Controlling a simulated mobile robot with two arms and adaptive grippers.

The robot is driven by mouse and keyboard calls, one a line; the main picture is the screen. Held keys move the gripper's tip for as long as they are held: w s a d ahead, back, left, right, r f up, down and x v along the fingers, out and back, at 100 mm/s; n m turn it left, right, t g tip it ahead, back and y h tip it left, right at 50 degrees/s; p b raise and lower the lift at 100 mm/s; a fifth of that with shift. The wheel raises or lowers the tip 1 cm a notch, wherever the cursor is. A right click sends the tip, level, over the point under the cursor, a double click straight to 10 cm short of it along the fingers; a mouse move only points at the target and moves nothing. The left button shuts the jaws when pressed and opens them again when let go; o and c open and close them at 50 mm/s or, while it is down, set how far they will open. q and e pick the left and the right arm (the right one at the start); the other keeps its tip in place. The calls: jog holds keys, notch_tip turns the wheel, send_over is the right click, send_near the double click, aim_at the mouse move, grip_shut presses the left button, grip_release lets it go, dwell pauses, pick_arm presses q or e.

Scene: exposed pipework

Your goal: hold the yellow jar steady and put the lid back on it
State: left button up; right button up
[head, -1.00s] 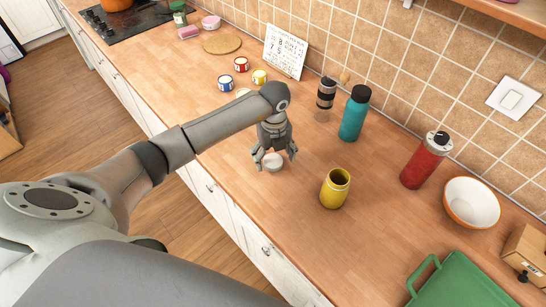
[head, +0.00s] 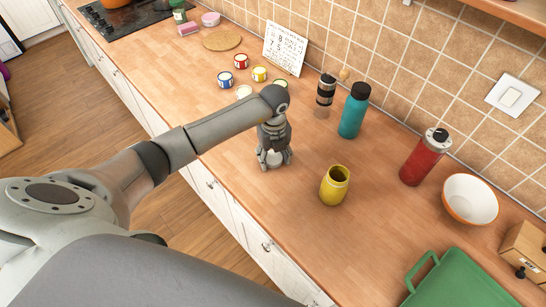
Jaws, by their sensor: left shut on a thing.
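The yellow jar (head: 334,188) stands upright and open on the wooden counter, its dark mouth facing up. My left gripper (head: 273,160) points down to the left of the jar, apart from it. It is shut on the small whitish lid (head: 272,158), which shows only partly between the fingers, at or close to the counter top. My right gripper is not in view.
A teal bottle (head: 354,111), a dark-banded clear bottle (head: 325,92) and a red bottle (head: 424,158) stand behind. A bowl (head: 470,199) and a green tray (head: 462,281) lie right. Several small paint pots stand far left. The counter (head: 285,225) in front of the jar is clear.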

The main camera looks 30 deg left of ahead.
aim_at(274, 160)
pick_arm(q)
jog(key=shift+r+b, duration=0.5)
notch_tip(274, 160, up, 2)
jog(key=shift+s+d+r+b, duration=0.1)
jog(key=shift+r+b, duration=0.05)
jog(key=shift+b, duration=0.55)
jog(key=s+d+r+b, duration=0.1)
jog(key=s+d+r, duration=0.1)
jog(key=s+r, duration=0.3)
jog(key=s+d+r+b, duration=0.2)
jog(key=s+d+r, duration=0.1)
jog(key=s, duration=0.4)
jog(key=shift+s+d+r, duration=0.25)
jog(key=shift+s+r, duration=0.1)
jog(key=shift+r, duration=0.5)
